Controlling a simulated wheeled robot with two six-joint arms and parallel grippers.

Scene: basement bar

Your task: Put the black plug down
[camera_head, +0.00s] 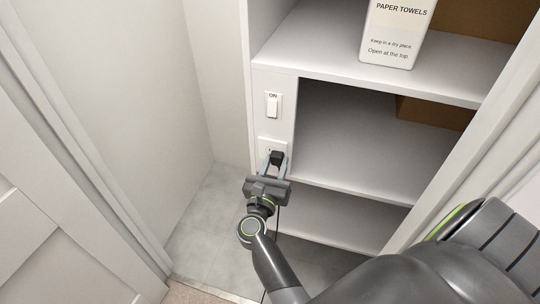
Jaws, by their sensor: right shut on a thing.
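The black plug (277,157) is between the fingers of my right gripper (274,162), which is shut on it. The plug is right in front of the white wall outlet (267,144) on the shelf unit's narrow side panel. The gripper and plug hide the lower part of the outlet, so I cannot tell whether the plug touches it. A dark cord (278,222) hangs down beside my right wrist. My left gripper is not in view.
A light switch (273,105) marked ON sits above the outlet. White shelves (345,150) stand to the right, with a paper towels box (396,32) on the upper one and a brown box (432,112) below. Grey floor (205,225) is clear at left. A white door (60,215) stands left.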

